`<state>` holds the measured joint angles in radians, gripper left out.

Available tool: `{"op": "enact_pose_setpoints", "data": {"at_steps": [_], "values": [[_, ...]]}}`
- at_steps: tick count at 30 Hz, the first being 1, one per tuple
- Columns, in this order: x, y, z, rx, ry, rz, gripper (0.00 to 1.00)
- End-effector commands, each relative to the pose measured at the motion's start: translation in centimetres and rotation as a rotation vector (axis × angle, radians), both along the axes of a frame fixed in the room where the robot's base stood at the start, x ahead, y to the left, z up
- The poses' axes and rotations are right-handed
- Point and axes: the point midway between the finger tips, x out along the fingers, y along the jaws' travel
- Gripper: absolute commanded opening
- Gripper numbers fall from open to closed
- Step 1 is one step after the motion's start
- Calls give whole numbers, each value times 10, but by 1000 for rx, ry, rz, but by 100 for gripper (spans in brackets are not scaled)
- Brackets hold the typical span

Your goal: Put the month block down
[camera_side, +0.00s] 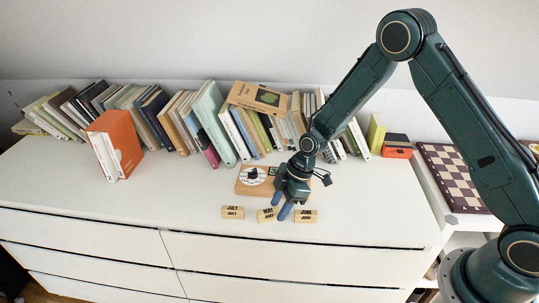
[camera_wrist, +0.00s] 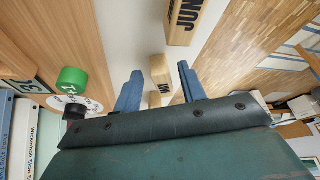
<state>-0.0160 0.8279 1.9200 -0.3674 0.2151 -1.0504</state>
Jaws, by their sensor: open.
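Three pale wooden month blocks lie in a row near the front of the white dresser top: the JULY block (camera_side: 232,212) at left, the MAY block (camera_side: 266,216) in the middle and the JUNE block (camera_side: 306,216) at right. My gripper (camera_side: 281,208) is low over the row, its blue fingers at the right side of the MAY block. In the wrist view my gripper (camera_wrist: 158,88) is open, with the middle block (camera_wrist: 160,70) showing between the fingertips. The JUNE block (camera_wrist: 184,20) shows above them. Whether the fingers touch a block cannot be told.
A wooden calendar board (camera_side: 247,188) with a white disc (camera_side: 253,175) lies just behind my gripper, partly hidden by it. Leaning books (camera_side: 205,120) line the back. An orange book (camera_side: 121,143) stands at left. The front left of the top is clear.

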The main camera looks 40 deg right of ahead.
Motion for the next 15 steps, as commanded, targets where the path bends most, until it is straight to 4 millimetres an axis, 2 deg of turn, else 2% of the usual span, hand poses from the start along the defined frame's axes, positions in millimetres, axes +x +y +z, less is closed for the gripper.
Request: {"op": "enact_pose_setpoints", "data": {"at_steps": [8, 15], "values": [[-1, -2, 9, 0, 0, 0, 41], [-4, -11, 32, 0, -2, -2, 41]]}}
